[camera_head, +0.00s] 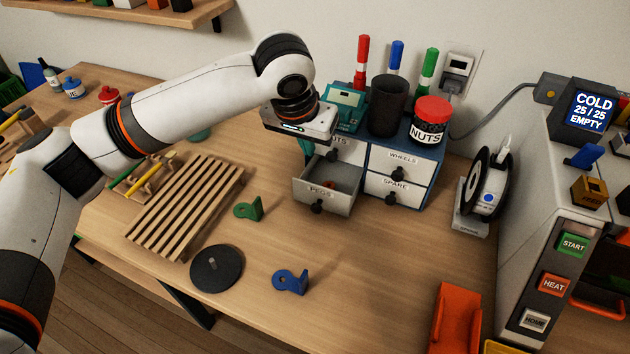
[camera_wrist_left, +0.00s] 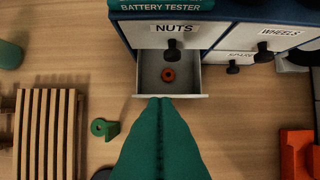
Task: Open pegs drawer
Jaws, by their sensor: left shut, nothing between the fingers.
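The drawer labelled PEGS (camera_head: 322,194) is the lower left one in the small blue cabinet (camera_head: 376,163). It stands pulled out, and an orange-red ring-like piece (camera_wrist_left: 168,75) lies inside. Its front edge also shows in the wrist view (camera_wrist_left: 190,96). My left gripper (camera_head: 306,152) has green fingers, shut and empty. In the head view they hang at the drawer's left, partly hidden by the wrist. In the wrist view the fingertips (camera_wrist_left: 160,101) overlap the drawer's front edge; I cannot tell whether they touch it. My right gripper is not in view.
The NUTS drawer (camera_wrist_left: 174,36) above and the WHEELS (camera_head: 403,159) and SPARE (camera_head: 396,188) drawers look closed. A slatted wooden rack (camera_head: 188,207), green bracket (camera_head: 249,209), blue bracket (camera_head: 291,281) and dark disc (camera_head: 216,268) lie in front. A spool (camera_head: 486,185) stands right.

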